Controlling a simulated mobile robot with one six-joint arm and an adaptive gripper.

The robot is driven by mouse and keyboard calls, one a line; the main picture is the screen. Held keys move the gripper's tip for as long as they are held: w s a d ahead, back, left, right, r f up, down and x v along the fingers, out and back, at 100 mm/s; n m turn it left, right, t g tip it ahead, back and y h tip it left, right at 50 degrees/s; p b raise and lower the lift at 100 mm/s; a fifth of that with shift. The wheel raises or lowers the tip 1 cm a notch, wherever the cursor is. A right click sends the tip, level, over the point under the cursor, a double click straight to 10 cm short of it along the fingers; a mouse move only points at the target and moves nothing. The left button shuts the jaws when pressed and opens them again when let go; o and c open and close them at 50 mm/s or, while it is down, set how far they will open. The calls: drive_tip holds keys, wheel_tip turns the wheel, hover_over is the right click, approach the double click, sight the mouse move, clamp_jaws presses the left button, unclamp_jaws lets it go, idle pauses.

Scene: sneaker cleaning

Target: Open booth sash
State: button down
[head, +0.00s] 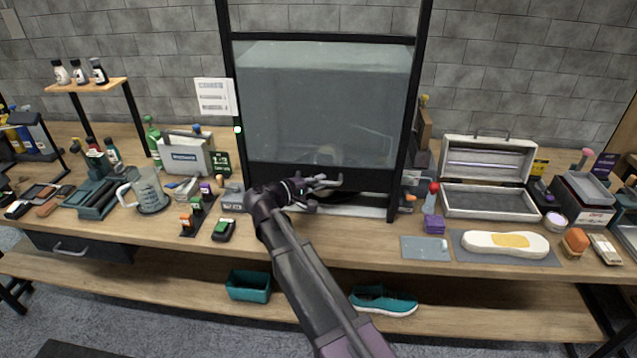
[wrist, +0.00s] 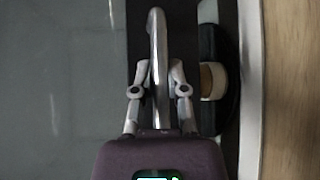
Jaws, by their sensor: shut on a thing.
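The booth sash (head: 322,105) is a large glass pane in a black frame at the back of the bench. Its dark bottom rail (head: 375,178) sits a little above the pale booth sill (head: 365,211), with a narrow dark gap between. My gripper (head: 328,181) is at the middle of this rail. In the wrist view, the fingers of my gripper (wrist: 158,88) are shut on the sash's shiny bar handle (wrist: 157,40), one finger on each side. A dark thing with a tan, round part (wrist: 211,80) shows by the rail; I cannot tell what it is.
An open grey case (head: 487,200) and a white insole on a mat (head: 505,243) stand right of the booth. A pitcher (head: 150,190), a white box (head: 186,158) and small bottles crowd the left. A teal shoe (head: 383,301) and teal bin (head: 248,286) are on the lower shelf.

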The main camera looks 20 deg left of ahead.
sight(319, 92)
wheel_tip(319, 92, up, 26)
drive_tip(key=p, duration=2.5)
drive_tip(key=c, duration=0.6)
unclamp_jaws()
drive_tip(key=shift+f, duration=0.1)
drive_tip(key=shift+c, duration=0.2)
drive_tip(key=shift+f, duration=0.1)
wheel_tip(319, 92, down, 29)
drive_tip(key=b, duration=2.9)
drive_tip(key=p+v, duration=0.2)
drive_tip(key=v, duration=1.1)
drive_tip(key=shift+s+r, duration=0.2)
drive_tip(key=shift+r, duration=0.05)
